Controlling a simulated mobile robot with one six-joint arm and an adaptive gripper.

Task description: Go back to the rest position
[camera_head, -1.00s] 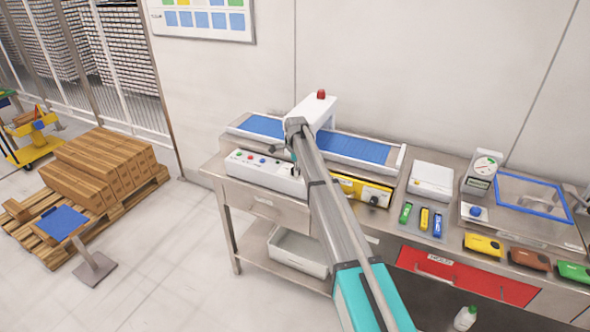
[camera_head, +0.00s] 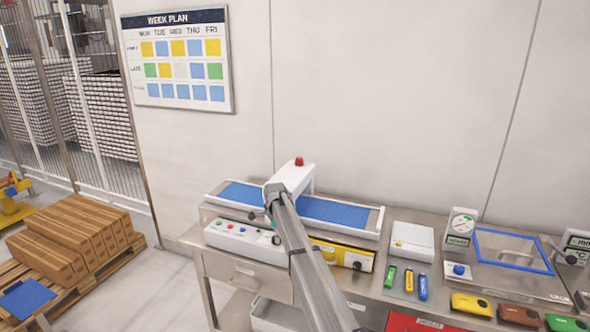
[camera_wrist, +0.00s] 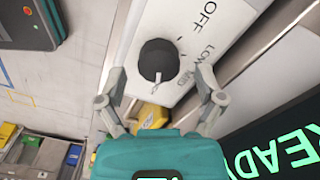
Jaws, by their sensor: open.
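My gripper (camera_wrist: 160,82) is open in the wrist view, with one finger on each side of a black round knob (camera_wrist: 158,60). The knob has a white pointer and sits on a white panel (camera_wrist: 200,40) marked OFF and LOW. No contact between fingers and knob can be made out. My gripper is hidden there behind the arm's end.
A white control box (camera_head: 243,240) and a yellow box (camera_head: 342,256) stand in front of the conveyor. A dark READY display (camera_wrist: 275,140) is close to my gripper.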

